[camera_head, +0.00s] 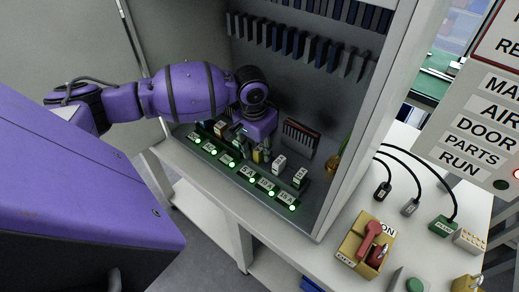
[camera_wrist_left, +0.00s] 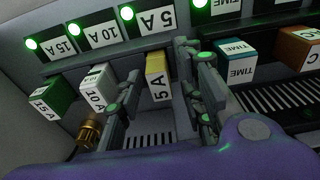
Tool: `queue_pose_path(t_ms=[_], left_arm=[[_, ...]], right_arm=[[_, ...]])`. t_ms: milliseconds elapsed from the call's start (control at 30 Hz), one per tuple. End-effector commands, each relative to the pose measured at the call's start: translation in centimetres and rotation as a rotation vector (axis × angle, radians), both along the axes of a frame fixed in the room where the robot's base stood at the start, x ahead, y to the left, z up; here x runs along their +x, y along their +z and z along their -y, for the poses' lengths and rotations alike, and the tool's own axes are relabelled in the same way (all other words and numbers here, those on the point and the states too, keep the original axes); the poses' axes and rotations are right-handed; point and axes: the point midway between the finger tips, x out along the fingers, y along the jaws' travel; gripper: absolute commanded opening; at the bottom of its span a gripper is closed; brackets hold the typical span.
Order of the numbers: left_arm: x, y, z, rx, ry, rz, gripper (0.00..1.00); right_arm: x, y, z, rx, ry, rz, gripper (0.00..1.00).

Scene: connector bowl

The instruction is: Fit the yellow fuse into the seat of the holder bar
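The yellow fuse (camera_wrist_left: 158,76), marked 5 A, stands upright in line with the 5 A label of the holder bar (camera_wrist_left: 212,31). How deep its lower end sits cannot be seen. In the head view the fuse (camera_head: 258,155) shows small beside my left gripper (camera_head: 250,146), and the holder bar (camera_head: 236,172) runs along the cabinet floor. In the wrist view my left gripper (camera_wrist_left: 155,88) has its fingers spread, one on each side of the yellow fuse, with a visible gap at least on the left side. My right gripper is out of view.
A white 10 A fuse (camera_wrist_left: 95,88) and a green 15 A fuse (camera_wrist_left: 50,96) stand close by on the left, a teal TIME block (camera_wrist_left: 236,62) on the right. The cabinet wall (camera_head: 372,110) bounds the right side.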

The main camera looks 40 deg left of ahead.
Motion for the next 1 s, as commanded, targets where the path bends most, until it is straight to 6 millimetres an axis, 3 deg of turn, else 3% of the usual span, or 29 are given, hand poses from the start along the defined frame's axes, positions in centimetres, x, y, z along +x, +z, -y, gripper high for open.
queue_pose_path(t_ms=[533,700,1000], left_arm=[[-1.1,10.3,-0.1,0.001,0.0,0.003,0.35],[-1.3,11.7,-0.2,0.0,0.001,0.001,0.35],[-1.4,11.9,-0.1,-0.001,0.0,-0.001,0.35]], right_arm=[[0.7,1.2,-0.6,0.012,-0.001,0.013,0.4],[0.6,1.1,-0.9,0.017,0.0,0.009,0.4],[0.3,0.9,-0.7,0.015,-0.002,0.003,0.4]])
